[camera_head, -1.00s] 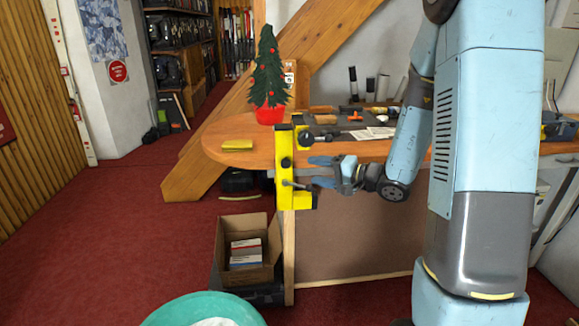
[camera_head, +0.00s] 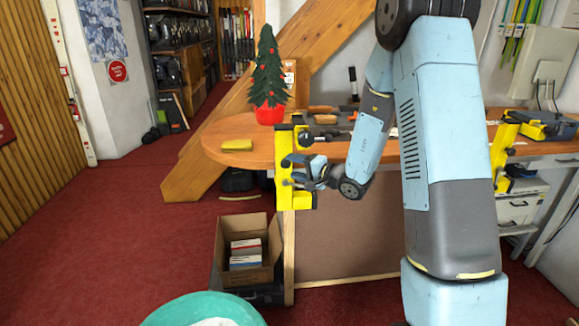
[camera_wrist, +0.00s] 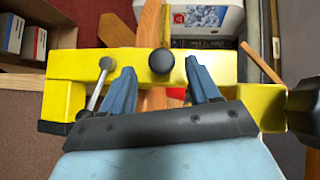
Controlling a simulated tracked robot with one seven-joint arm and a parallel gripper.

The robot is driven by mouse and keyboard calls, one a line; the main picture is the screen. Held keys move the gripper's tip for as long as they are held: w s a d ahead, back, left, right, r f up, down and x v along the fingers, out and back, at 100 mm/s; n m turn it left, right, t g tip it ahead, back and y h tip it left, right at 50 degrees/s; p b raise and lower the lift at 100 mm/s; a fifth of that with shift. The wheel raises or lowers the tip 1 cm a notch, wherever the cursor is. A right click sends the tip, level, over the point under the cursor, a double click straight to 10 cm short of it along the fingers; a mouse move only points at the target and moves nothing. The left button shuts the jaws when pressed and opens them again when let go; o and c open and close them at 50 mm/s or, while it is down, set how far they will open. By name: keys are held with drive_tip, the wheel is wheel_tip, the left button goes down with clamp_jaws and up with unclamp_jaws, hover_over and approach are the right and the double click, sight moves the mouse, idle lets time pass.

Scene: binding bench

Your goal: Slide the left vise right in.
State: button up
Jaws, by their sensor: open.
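The left vise (camera_head: 283,152) is a yellow clamp with black knobs at the bench's front edge. In the wrist view its yellow body (camera_wrist: 215,68) lies across the picture, with a round black knob (camera_wrist: 161,61) in the middle and a grey handle bar at left. My gripper (camera_head: 289,172) is at the vise's lower part in the head view. In the wrist view my gripper (camera_wrist: 161,82) is open, its two blue fingers apart over the yellow body, one each side of the black knob. Whether the fingers touch the vise I cannot tell.
A second yellow vise (camera_head: 506,140) is on the bench at right. A small Christmas tree (camera_head: 268,80) in a red pot, a yellow block (camera_head: 238,145) and tools are on the wooden bench top (camera_head: 215,150).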

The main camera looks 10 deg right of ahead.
sight(288, 165)
drive_tip(key=shift+x, duration=1.55)
drive_tip(key=shift+c, duration=0.3)
drive_tip(key=shift+s+f, duration=0.1)
clamp_jaws()
